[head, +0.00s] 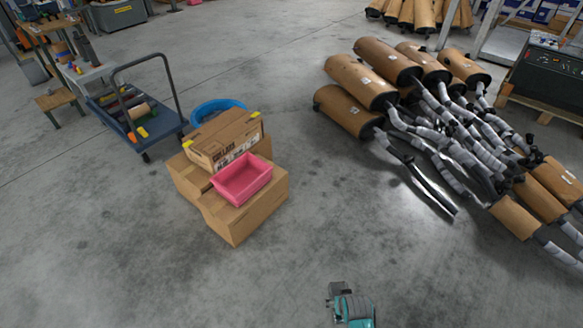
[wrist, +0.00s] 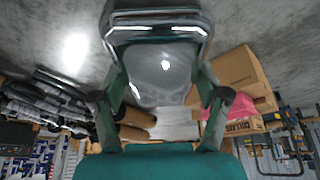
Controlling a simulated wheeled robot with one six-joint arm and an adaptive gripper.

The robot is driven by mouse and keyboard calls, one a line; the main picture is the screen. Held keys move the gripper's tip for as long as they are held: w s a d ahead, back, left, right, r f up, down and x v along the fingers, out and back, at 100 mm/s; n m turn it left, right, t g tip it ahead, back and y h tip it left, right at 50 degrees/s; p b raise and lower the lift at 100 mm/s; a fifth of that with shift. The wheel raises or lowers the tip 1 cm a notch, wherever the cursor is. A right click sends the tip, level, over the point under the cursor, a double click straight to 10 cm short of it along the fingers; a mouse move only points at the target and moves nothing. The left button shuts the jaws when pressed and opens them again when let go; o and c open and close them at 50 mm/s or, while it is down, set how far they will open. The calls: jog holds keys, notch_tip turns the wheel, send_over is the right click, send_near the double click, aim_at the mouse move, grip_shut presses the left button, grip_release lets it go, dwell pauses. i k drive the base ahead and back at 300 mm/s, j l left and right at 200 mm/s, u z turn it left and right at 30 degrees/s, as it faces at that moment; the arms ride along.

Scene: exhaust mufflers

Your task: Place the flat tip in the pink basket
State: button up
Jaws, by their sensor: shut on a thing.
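The flat tip (wrist: 158,58) is a shiny chrome piece with a wide, flattened rim. In the wrist view it sits between the fingers of my gripper (wrist: 160,85), which is shut on it. In the head view my teal gripper (head: 352,306) is at the bottom edge, apart from the boxes; the tip is hard to make out there. The pink basket (head: 241,184) stands on a cardboard box, right in front of a taller printed carton. Its visible inside looks empty. In the wrist view the pink basket (wrist: 266,104) shows at the right, partly hidden.
Cardboard boxes (head: 255,213) support the basket, with a printed carton (head: 225,138) behind it. A blue tub (head: 218,107) and a blue cart (head: 150,125) stand behind. Wrapped mufflers (head: 360,80) with pipes lie at the right. Floor between my gripper and the boxes is clear.

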aim_at(243, 184)
jog(key=i+l, duration=0.1)
jog(key=i, duration=0.45)
jog(key=i+l, duration=0.1)
jog(key=i, duration=0.5)
jog(key=i+l, duration=0.1)
jog(key=i, duration=0.45)
